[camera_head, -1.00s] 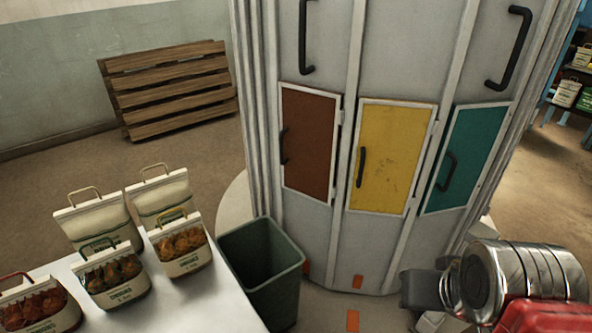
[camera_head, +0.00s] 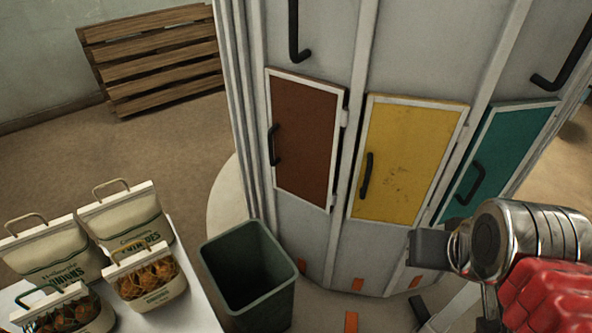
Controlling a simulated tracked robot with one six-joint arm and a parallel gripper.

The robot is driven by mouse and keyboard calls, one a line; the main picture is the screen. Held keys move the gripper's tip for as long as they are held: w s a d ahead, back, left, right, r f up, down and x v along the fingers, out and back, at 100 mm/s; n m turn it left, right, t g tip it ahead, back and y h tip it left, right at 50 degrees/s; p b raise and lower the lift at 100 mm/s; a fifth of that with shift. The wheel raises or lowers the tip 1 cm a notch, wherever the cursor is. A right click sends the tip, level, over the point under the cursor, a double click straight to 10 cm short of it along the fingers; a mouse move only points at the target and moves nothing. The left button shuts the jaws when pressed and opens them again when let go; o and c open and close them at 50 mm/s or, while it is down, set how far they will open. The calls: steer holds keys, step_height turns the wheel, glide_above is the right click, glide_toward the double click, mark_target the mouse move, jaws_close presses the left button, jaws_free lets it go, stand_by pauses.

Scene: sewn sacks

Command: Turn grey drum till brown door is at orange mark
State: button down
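The grey drum (camera_head: 412,45) stands upright in the middle and right of the view. Its brown door (camera_head: 304,140) is at the left, the yellow door (camera_head: 408,157) in the middle, the teal door (camera_head: 499,160) at the right; all look closed. An orange mark (camera_head: 351,322) lies on the floor in front of the drum, below and between the brown and yellow doors. Orange patches (camera_head: 357,285) also show on the drum's lower edge. My gripper (camera_head: 425,248) is at the lower right, in front of the drum below the teal door; its fingers are not clearly distinguishable.
A dark green bin (camera_head: 250,270) stands close to the drum's left front. A white table (camera_head: 190,310) with several sacks (camera_head: 146,277) is at the lower left. A wooden pallet (camera_head: 150,60) leans on the back wall. Floor between pallet and drum is clear.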

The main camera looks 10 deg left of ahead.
steer(key=shift+w, duration=0.1)
steer(key=c, duration=2.5)
jaws_free()
steer(key=o, duration=0.6)
steer(key=shift+o, duration=0.7)
steer(key=shift+a, duration=0.35)
